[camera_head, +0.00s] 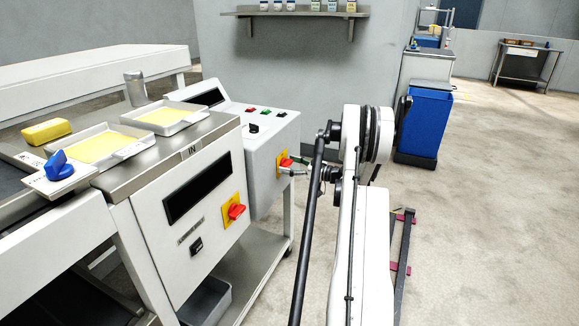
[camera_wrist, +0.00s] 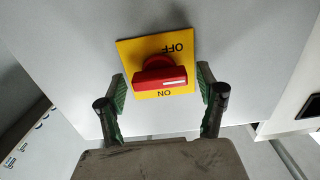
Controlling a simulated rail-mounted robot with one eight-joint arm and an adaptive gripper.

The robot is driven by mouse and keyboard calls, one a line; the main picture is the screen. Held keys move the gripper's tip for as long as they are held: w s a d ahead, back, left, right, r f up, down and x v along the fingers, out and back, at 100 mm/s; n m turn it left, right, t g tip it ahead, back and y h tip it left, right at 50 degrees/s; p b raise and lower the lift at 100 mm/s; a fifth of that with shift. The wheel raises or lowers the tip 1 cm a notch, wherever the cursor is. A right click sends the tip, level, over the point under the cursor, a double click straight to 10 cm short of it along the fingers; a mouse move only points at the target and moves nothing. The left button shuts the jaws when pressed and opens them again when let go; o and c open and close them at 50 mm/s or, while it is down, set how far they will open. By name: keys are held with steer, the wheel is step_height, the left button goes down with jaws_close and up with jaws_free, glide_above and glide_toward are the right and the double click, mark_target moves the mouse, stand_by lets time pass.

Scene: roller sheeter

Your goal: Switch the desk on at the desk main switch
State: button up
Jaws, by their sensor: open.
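The desk main switch (camera_head: 285,162) is a red rotary handle on a yellow plate, on the side of the grey control desk (camera_head: 262,185). In the wrist view the red handle (camera_wrist: 160,76) lies nearly level in the picture, with a white mark toward its right end. The plate's OFF and ON labels appear upside down, OFF above the handle and ON below it. My gripper (camera_wrist: 161,88) is open, with one green-padded finger on each side of the handle. Gaps show between pads and handle.
A second red switch on a yellow plate (camera_head: 236,211) sits on the IN machine's front panel (camera_head: 185,240). Two trays with yellow slabs (camera_head: 97,147) lie on its top. A blue bin (camera_head: 425,122) stands behind my arm to the right. Open floor lies at the right.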

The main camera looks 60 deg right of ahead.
steer(key=c, duration=1.2)
steer(key=shift+o, duration=0.2)
steer(key=m+b, duration=0.1)
steer(key=m, duration=0.3)
steer(key=shift+f+m, duration=0.1)
steer(key=shift+m, duration=0.3)
steer(key=m+b, duration=0.1)
steer(key=m, duration=0.8)
steer(key=shift+b, duration=0.4)
steer(key=shift+m, duration=2)
